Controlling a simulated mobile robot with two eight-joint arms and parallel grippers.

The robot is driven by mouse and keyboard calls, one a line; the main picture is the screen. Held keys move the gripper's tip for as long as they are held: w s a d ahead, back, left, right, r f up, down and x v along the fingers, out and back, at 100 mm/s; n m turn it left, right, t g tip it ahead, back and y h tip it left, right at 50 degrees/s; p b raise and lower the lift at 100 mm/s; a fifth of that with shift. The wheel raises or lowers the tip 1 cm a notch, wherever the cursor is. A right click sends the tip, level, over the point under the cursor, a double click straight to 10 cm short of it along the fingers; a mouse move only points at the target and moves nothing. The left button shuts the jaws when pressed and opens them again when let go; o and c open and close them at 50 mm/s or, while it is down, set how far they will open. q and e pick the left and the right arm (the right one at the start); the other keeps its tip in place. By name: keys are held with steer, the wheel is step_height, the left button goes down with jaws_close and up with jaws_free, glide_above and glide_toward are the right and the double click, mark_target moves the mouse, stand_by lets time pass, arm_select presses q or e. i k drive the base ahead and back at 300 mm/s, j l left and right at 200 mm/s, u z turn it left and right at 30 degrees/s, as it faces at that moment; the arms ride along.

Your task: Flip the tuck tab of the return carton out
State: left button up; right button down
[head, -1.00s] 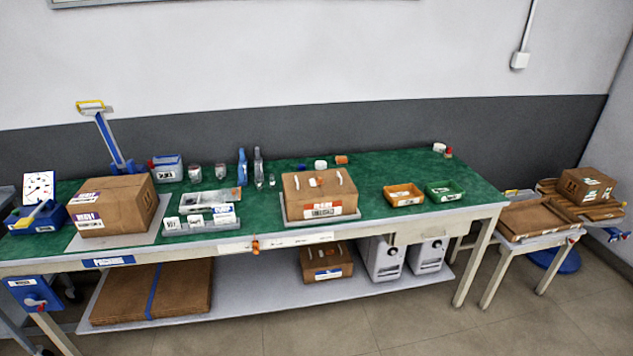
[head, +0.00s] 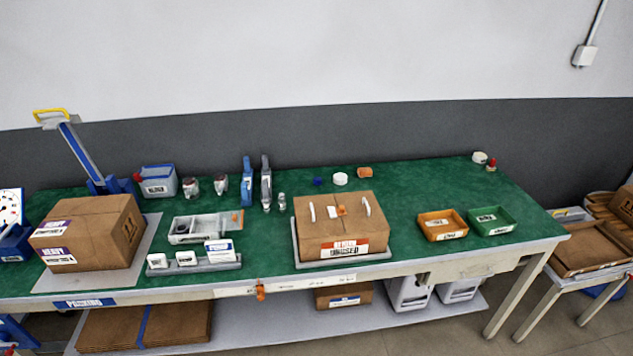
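A closed brown carton with a red and white label (head: 341,227) sits on a grey mat at the middle of the green bench. Its top shows two white handle-like strips and a small orange and white piece between them. I cannot tell which part is a tuck tab. Another brown carton (head: 88,233) with purple and white labels sits on a pale plate at the bench's left. Neither of my grippers is in view.
On the green bench (head: 400,185), a grey tray (head: 200,228) and white labelled blocks lie between the cartons. An orange bin (head: 442,225) and a green bin (head: 491,221) stand right of the middle carton. Blue and grey bottles stand behind. A lower shelf holds flat cardboard (head: 180,324).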

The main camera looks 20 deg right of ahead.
mark_target(340, 211)
steer(key=i+l+u, duration=0.1)
steer(key=i, duration=0.45)
steer(key=i+l+u, duration=0.15)
steer(key=i+l, duration=0.2)
steer(key=i, duration=0.15)
